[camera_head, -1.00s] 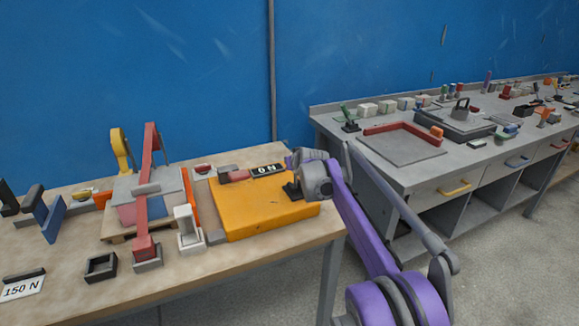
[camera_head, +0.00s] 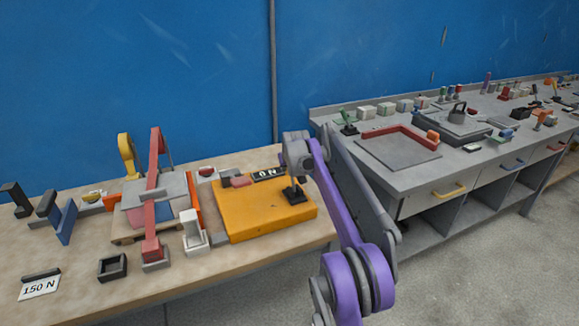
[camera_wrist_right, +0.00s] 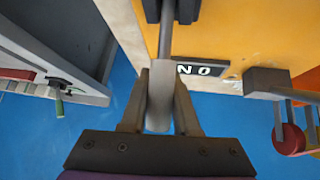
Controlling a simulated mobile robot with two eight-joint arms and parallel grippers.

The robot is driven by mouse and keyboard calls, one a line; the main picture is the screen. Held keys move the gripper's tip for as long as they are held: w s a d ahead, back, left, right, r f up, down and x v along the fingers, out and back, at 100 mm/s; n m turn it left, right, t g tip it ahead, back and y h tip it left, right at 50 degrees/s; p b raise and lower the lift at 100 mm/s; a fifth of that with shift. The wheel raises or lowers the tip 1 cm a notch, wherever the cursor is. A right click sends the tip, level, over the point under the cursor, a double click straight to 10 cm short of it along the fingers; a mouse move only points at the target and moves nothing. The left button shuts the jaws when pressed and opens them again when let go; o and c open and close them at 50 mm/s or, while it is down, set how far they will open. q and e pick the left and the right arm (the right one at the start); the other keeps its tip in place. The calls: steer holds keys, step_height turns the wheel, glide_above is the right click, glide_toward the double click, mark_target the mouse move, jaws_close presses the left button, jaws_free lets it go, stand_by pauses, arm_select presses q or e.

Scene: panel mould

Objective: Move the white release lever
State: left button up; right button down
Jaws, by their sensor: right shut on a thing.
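The release lever (camera_wrist_right: 160,105) shows in the right wrist view as a pale grey-white handle on a grey stem, rising from a black base (camera_wrist_right: 172,10). In the head view the black base (camera_head: 295,193) sits on the right part of the orange panel block (camera_head: 262,214). My right gripper (camera_wrist_right: 161,88) is shut on the handle, with one finger on each side of it. In the head view my right wrist hangs over the lever and hides its upper end. My left gripper is not in view.
A small "0 N" display (camera_head: 268,174) lies at the orange block's back edge. A white stand (camera_head: 193,233) and a red-armed clamp (camera_head: 153,215) stand to its left on the wooden table. A grey bench (camera_head: 440,165) with drawers stands at the right.

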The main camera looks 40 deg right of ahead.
steer(key=c, duration=0.7)
jaws_free()
steer(key=shift+w, duration=0.1)
steer(key=shift+o, duration=0.2)
steer(key=v, duration=1)
steer(key=shift+s+a+r+p, duration=0.15)
steer(key=shift+s+r+p, duration=0.15)
steer(key=shift+p, duration=0.1)
